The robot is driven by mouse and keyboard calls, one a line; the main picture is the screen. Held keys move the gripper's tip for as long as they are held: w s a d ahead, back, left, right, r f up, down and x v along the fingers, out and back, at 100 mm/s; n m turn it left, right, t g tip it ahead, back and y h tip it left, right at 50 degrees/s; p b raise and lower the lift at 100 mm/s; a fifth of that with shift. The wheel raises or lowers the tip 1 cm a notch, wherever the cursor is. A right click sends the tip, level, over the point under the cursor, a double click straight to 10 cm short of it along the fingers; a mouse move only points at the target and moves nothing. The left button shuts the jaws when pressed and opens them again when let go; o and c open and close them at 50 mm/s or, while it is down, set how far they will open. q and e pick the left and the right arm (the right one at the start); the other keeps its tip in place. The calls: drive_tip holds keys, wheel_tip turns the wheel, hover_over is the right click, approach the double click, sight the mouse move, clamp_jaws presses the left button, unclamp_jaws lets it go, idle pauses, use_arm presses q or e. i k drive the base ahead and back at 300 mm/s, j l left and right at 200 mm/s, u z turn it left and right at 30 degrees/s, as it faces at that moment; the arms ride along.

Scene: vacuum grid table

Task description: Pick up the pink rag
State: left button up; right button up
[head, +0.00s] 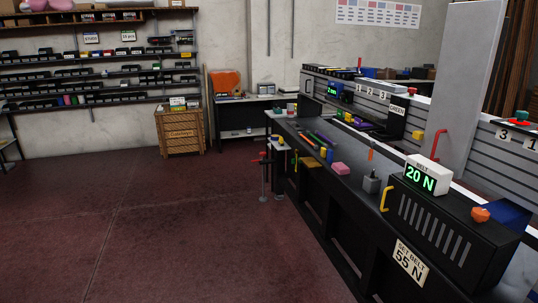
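A small flat pink piece (341,169), which looks like the folded pink rag, lies on the dark workbench (318,160) in the right half of the head view. It is too small to tell its cloth clearly. A second pink, rounded item (60,4) shows at the top left on the upper shelf, cut off by the frame edge. Neither of my grippers is in view, and nothing is seen touching the pink piece.
A red-handled vice (262,162) projects from the bench's far end. A wooden crate (181,132) stands behind. The floor (150,220) is clear.

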sight(341, 167)
drive_tip(key=i+z, duration=0.2)
drive_tip(key=i, duration=0.25)
drive_tip(key=i+j+z, duration=0.2)
drive_tip(key=i, duration=0.25)
drive_tip(key=i+j+z, duration=0.25)
drive_tip(key=i, duration=0.2)
drive_tip(key=i+j+z, duration=0.2)
drive_tip(key=i, duration=0.25)
